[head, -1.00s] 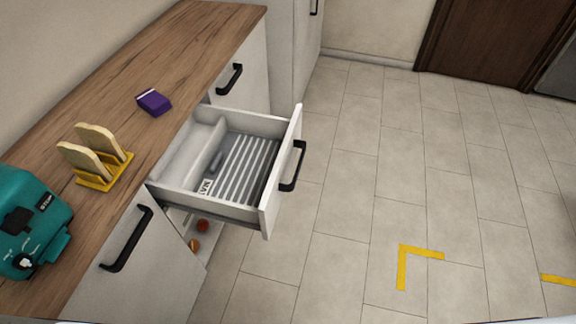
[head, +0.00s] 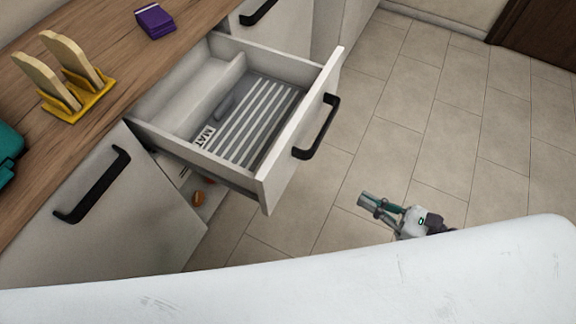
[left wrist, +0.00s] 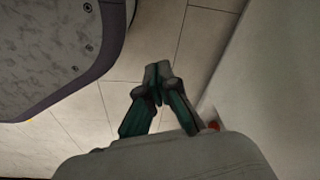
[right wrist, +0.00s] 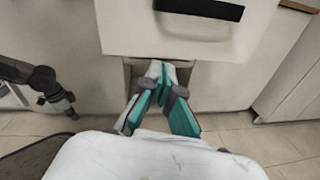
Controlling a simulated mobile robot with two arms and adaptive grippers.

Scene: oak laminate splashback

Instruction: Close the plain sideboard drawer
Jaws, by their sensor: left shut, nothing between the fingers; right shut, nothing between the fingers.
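The white sideboard drawer (head: 305,135) stands pulled out from the sideboard, with a black bar handle (head: 317,127) on its front. Inside lie a grey striped mat (head: 250,115) and a small dark item. In the right wrist view the drawer front (right wrist: 135,28) and handle (right wrist: 199,8) are at the top. My right gripper (head: 364,200) is shut and empty, in front of the drawer and to the right of its front, apart from it. It also shows in the right wrist view (right wrist: 158,68). My left gripper (left wrist: 158,70) is shut and empty beside a pale panel; the head view does not show it.
On the wooden worktop (head: 120,75) are a purple box (head: 155,21), a yellow rack (head: 75,100) with two boards and a teal appliance (head: 8,150). Small orange and red items (head: 197,198) lie below the drawer. Tiled floor in front of the drawer is clear.

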